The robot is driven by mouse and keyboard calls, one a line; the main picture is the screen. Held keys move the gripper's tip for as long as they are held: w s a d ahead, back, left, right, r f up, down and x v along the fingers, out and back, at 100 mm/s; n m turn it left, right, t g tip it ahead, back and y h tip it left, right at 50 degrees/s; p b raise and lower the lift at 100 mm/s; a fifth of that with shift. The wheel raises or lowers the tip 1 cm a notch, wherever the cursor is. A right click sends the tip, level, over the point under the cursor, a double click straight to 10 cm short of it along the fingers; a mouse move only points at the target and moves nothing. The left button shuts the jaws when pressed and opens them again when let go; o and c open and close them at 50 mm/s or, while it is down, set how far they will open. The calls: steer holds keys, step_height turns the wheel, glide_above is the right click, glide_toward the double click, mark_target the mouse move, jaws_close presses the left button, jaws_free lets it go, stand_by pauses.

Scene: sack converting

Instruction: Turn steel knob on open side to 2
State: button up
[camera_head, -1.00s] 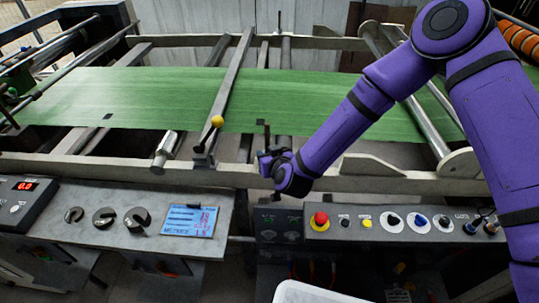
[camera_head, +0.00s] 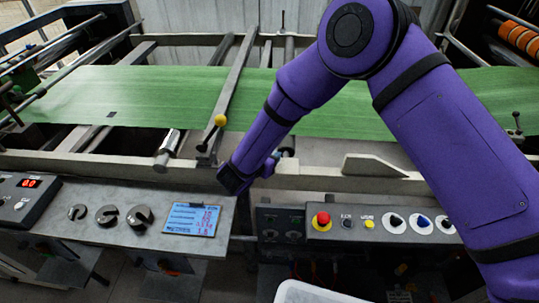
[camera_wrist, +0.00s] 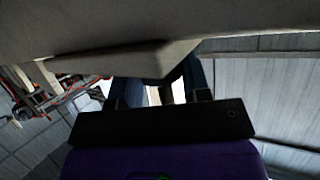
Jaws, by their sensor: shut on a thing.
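Three steel-and-black knobs sit in a row on the grey panel at left in the head view: a small one (camera_head: 77,212), a middle one (camera_head: 106,215) and a right one (camera_head: 140,217). Their scale marks are too small to read.
The blue display (camera_head: 190,219) is right of the knobs. A red button (camera_head: 322,220) and several selector knobs line the right panel. A yellow-balled lever (camera_head: 220,120) and a pale machine beam (camera_head: 90,163) lie behind. Green sheet (camera_head: 160,95) spans the machine.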

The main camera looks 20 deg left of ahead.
steer(key=shift+a+m+h, duration=0.1)
steer(key=shift+m+h, duration=0.5)
steer(key=shift+h, duration=0.1)
steer(key=shift+g, duration=0.3)
steer(key=o, duration=0.9)
steer(key=v, duration=1)
steer(key=shift+s+a+r, duration=0.1)
steer(key=shift+s+a, duration=0.05)
steer(key=shift+s, duration=0.15)
steer(key=shift+s+a, duration=0.1)
